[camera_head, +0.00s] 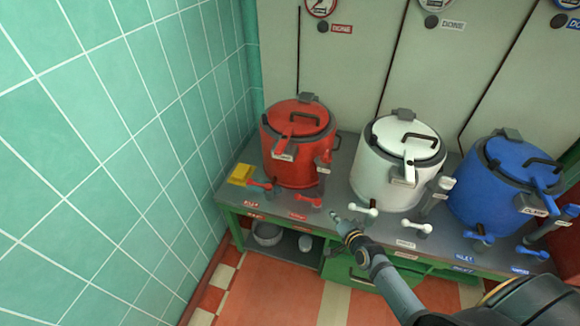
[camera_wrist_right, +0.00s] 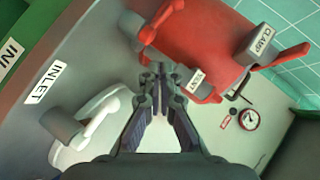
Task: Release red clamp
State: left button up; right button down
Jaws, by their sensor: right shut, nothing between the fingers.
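The red kettle (camera_head: 294,168) stands at the left end of the counter, its lid down. The red clamp (camera_head: 285,139) is a lever over the lid's front edge with a white tag below it. In the right wrist view the red kettle (camera_wrist_right: 200,35) fills the upper middle, and the red clamp (camera_wrist_right: 294,55) shows at upper right beside a "CLAMP" tag. My right gripper (camera_head: 336,217) is at the counter's front edge, right of and lower than the red kettle in the picture. Its fingers (camera_wrist_right: 160,72) are shut and empty. My left gripper is not in view.
A white kettle (camera_head: 378,175) and a blue kettle (camera_head: 485,195) stand to the right. Small red valve handles (camera_head: 308,201) and white ones (camera_head: 417,226) line the counter front. A yellow block (camera_head: 240,174) lies by the tiled wall (camera_head: 110,130). A "VENT" tag (camera_wrist_right: 196,80) shows near my fingers.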

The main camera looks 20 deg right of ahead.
pick_arm(q)
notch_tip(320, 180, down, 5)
jog(key=b, duration=0.3)
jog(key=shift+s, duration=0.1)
pick_arm(e)
jog(key=w+a+r+m+t+y, duration=0.1)
jog(key=w+a+r+m+t, duration=0.1)
jog(key=r, duration=0.6)
jog(key=w+a+r+m+t+y, duration=0.1)
jog(key=a+r+m+t, duration=0.1)
jog(key=r, duration=0.6)
jog(key=shift+w+a+r+y, duration=0.3)
jog(key=shift+w+a+y, duration=0.1)
jog(key=shift+a, duration=0.1)
jog(key=b, duration=0.2)
send_near(285, 148)
jog(key=w+d, duration=0.2)
jog(key=w, duration=0.1)
jog(key=w+a, duration=0.1)
jog(key=a, duration=0.1)
jog(key=shift+w+a, duration=0.3)
jog(key=shift+w, duration=0.1)
jog(key=shift+w+a, duration=0.25)
jog(key=shift+a, duration=0.15)
pick_arm(q)
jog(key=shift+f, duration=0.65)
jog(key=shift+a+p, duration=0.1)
jog(key=shift+p, duration=0.2)
